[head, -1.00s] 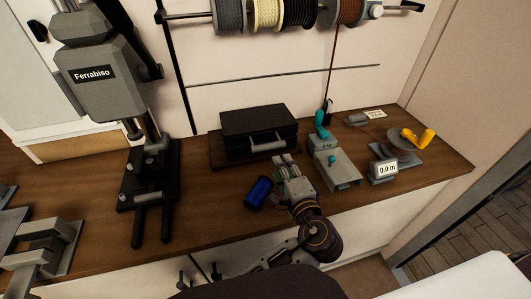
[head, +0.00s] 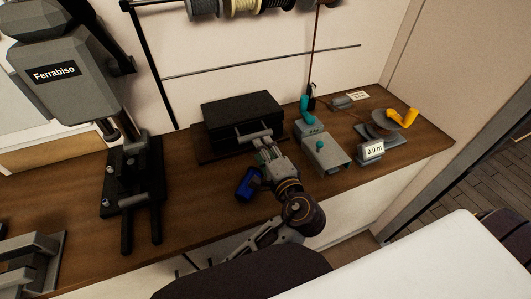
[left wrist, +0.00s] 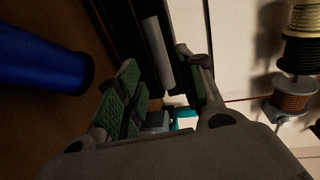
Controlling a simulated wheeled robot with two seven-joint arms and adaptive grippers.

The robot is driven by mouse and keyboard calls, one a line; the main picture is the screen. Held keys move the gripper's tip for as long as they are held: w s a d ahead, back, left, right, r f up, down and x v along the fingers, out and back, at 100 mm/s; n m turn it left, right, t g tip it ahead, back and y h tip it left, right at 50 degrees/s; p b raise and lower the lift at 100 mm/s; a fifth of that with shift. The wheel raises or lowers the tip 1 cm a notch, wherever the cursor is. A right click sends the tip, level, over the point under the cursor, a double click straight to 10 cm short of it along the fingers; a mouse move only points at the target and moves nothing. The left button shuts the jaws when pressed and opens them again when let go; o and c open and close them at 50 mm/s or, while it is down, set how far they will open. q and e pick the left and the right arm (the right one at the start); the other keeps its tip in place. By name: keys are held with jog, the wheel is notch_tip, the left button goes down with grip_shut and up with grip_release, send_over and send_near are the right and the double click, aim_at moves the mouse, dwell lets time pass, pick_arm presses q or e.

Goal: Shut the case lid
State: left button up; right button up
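The black case (head: 240,108) stands on the bench against the back wall. Its top looks flat and down, but I cannot tell whether the lid is fully shut. A grey bar handle (head: 254,135) is on its front; it also shows in the left wrist view (left wrist: 158,52). My left gripper (head: 263,151) is just in front of the handle. In the left wrist view its green-padded fingers (left wrist: 162,88) are apart, with nothing held between them. The handle lies beyond the fingertips, and contact cannot be made out. My right gripper is not in view.
A blue cylinder (head: 248,184) lies close beside my left gripper; it fills the upper left of the wrist view (left wrist: 38,55). A grey device with a teal lever (head: 324,154) stands right of the case. A black stand (head: 132,185) is to the left, with clear bench between.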

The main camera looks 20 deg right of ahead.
aim_at(256, 137)
pick_arm(q)
jog(key=w+b, duration=0.1)
jog(key=w, duration=0.3)
jog(key=w+f+b, duration=0.1)
jog(key=w, duration=0.2)
jog(key=shift+a+f+b, duration=0.1)
jog(key=shift+b, duration=0.25)
jog(key=shift+w, duration=0.1)
jog(key=shift+c, duration=2.3)
grip_shut()
jog(key=shift+f, duration=0.8)
jog(key=o, duration=0.6)
grip_release()
jog(key=shift+r, duration=0.1)
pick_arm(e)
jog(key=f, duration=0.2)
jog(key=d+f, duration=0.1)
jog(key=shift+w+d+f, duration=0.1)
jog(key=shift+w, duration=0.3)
